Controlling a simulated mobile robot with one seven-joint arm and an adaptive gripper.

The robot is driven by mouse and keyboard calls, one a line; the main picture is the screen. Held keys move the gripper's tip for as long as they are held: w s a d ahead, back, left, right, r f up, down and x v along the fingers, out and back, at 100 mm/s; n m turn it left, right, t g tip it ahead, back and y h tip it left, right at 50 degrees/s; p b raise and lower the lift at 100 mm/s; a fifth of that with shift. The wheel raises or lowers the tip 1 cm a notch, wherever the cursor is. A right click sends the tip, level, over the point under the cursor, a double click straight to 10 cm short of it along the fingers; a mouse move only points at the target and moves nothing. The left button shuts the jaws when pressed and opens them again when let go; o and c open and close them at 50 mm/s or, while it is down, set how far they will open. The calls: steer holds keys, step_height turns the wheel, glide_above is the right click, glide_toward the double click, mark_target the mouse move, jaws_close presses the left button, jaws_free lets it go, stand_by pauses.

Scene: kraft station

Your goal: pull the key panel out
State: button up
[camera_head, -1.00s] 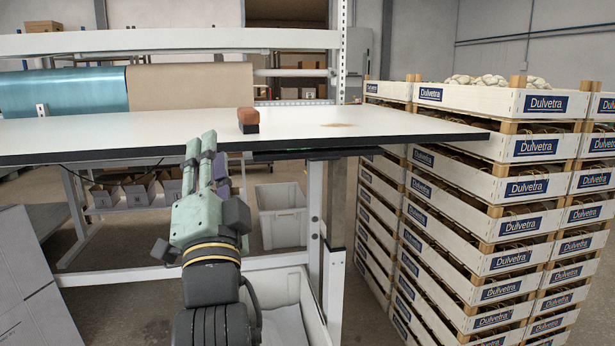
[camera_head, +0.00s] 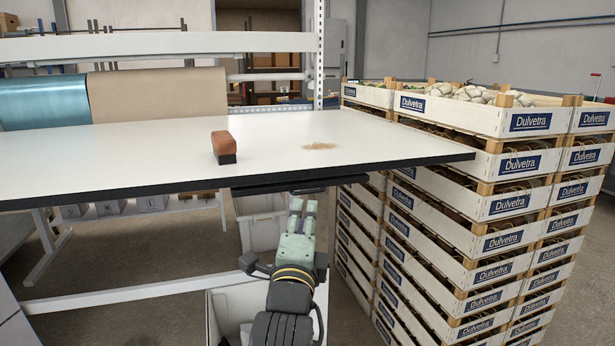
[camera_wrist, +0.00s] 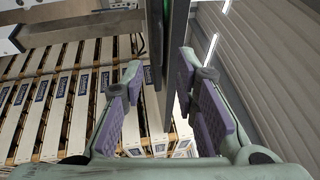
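The key panel appears to be the thin dark panel (camera_head: 285,186) under the front edge of the white worktable (camera_head: 110,160). My gripper (camera_head: 304,207) is just below and in front of it, pointing at the table's underside. In the wrist view my gripper (camera_wrist: 159,75) is open, with its purple-padded fingers apart. A narrow dark upright strip (camera_wrist: 156,50), probably the panel seen edge-on, runs between the fingertips. No finger clearly touches it. The panel's keys are not visible.
A brown-and-black block (camera_head: 223,147) and a tan smudge (camera_head: 319,146) lie on the tabletop. Tall stacks of white Dulvetra crates (camera_head: 465,230) stand close on the right. A pale bin (camera_head: 232,308) is under the table.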

mark_target(308, 193)
steer(key=w, duration=0.2)
steer(key=w+r, duration=0.1)
steer(key=w, duration=0.2)
steer(key=w+p, duration=0.1)
steer(key=w, duration=0.2)
steer(key=shift+d+r, duration=0.15)
steer(key=shift+d, duration=0.15)
jaws_close()
stand_by(0.4)
